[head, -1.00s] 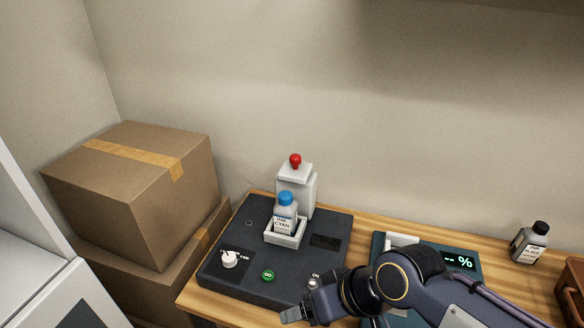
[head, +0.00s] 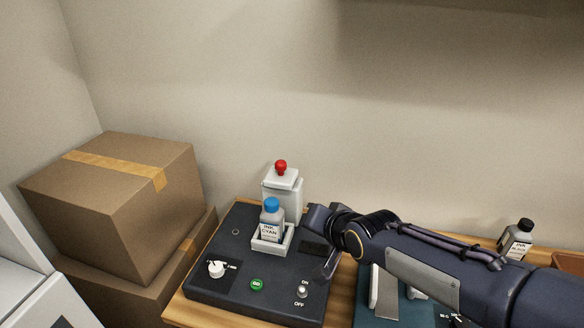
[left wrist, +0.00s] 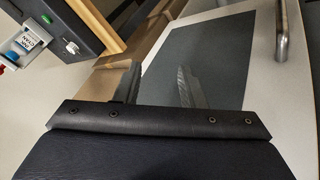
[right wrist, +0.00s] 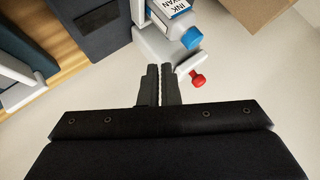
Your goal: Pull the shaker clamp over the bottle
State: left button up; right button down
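The shaker (head: 225,285) is a dark base on the wooden table. The cyan ink bottle (head: 272,226), with a blue cap, stands upright in its white holder (head: 287,243). Behind it is the white clamp block (head: 291,192) with a red knob (head: 281,166). In the right wrist view the bottle (right wrist: 170,8) and red knob (right wrist: 197,80) show beyond my right gripper (right wrist: 163,70). Its fingers are close together with nothing visible between them, apart from the knob. My left gripper (left wrist: 158,72) is open and empty, away from the shaker.
Cardboard boxes (head: 120,205) are stacked left of the table. A teal device (head: 400,310) is right of the shaker, partly behind my right arm. A black ink bottle (head: 516,240) stands farther right. The wall is close behind the clamp.

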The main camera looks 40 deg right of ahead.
aim_at(293, 175)
jog(key=w+d+r+m+t+b, duration=0.1)
jog(key=w+d+m+t, duration=0.6)
jog(key=w+d, duration=0.3)
jog(key=shift+d+r+m+t, duration=0.25)
jog(key=shift+r+m+t, duration=0.05)
jog(key=shift+r, duration=0.1)
jog(key=w, duration=0.3)
jog(key=w+a+p, duration=0.1)
jog(key=w, duration=0.5)
jog(key=shift+w+a+r, duration=0.1)
jog(key=shift+w+a, duration=0.05)
jog(key=shift+a, duration=0.6)
jog(key=shift+s+a, duration=0.2)
